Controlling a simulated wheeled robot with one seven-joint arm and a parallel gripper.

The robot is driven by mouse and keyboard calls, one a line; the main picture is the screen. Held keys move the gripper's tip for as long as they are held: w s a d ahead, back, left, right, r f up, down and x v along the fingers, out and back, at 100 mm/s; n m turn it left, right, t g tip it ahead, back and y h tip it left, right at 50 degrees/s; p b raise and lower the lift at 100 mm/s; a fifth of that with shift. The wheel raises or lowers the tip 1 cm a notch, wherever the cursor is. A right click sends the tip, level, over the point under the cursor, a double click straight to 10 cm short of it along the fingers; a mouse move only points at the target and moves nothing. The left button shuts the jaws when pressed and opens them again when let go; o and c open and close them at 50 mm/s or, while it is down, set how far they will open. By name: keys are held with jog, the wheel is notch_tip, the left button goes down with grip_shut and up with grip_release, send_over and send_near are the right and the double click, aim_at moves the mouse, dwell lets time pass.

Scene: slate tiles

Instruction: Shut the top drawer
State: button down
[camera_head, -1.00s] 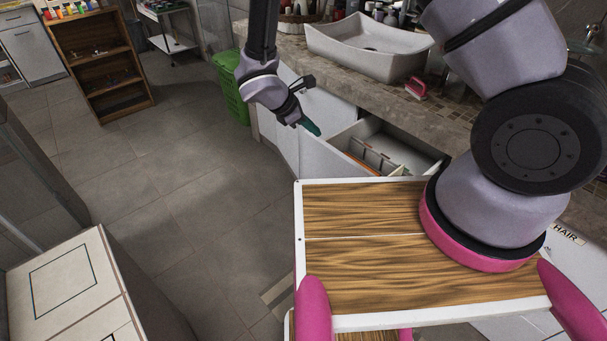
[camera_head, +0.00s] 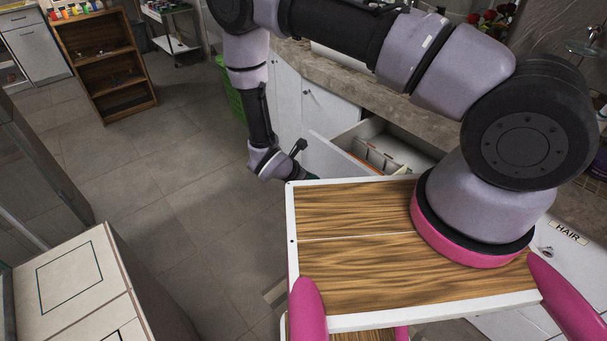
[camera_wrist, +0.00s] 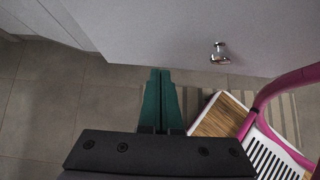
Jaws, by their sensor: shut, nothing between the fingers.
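The top drawer (camera_head: 333,158) stands open from the white cabinet under the counter. Its inside shows dividers and some contents. My gripper (camera_head: 312,178) is low, just left of the drawer's front, its tip partly hidden by my wooden top. In the wrist view, the green fingers of my gripper (camera_wrist: 162,102) are together with nothing between them. A pale panel with a metal knob (camera_wrist: 219,54), apparently the drawer front (camera_wrist: 190,30), fills the top of that view. The fingers seem apart from it, but I cannot tell the gap.
The stone counter (camera_head: 415,118) runs above the drawer. White cabinet doors (camera_head: 315,105) and a green bin (camera_head: 233,85) are behind my arm. A wooden shelf (camera_head: 103,60) stands far left, and a pale cabinet (camera_head: 70,275) front left. The tiled floor (camera_head: 180,180) between is clear.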

aim_at(328, 174)
jog(key=shift+w+d, duration=0.65)
jog(key=shift+d, duration=0.25)
jog(key=shift+w+d, duration=0.6)
jog(key=shift+d, duration=0.25)
